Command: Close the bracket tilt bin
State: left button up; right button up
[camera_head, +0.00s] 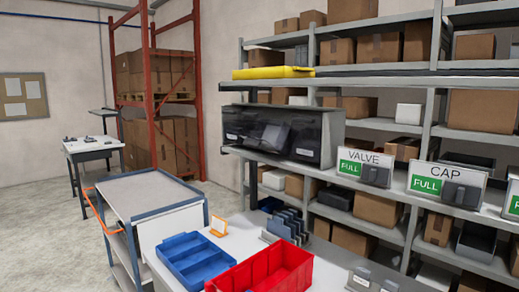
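No label reading "bracket" is legible in the head view. A wide dark glossy bin unit (312,147) with a grey top and end sits on the shelf ledge at the middle. Dark shapes show in its front, and one near its centre looks angled. I cannot tell which part is the bracket tilt bin or whether a bin there is tilted open. To its right stand signs reading VALVE (364,157) and CAP (445,173), each with a green FULL panel and a dark part in front. Neither of my grippers is in view.
A red bin (262,272), a blue divided tray (196,262) and a grey slotted rack (287,226) are on the front table. A grey-topped cart (155,191) stands to the left. Shelves of cardboard boxes fill the back right. Open floor lies at the far left.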

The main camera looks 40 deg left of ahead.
aim_at(268, 137)
jog(key=i+u, duration=0.15)
jog(key=u, duration=1.25)
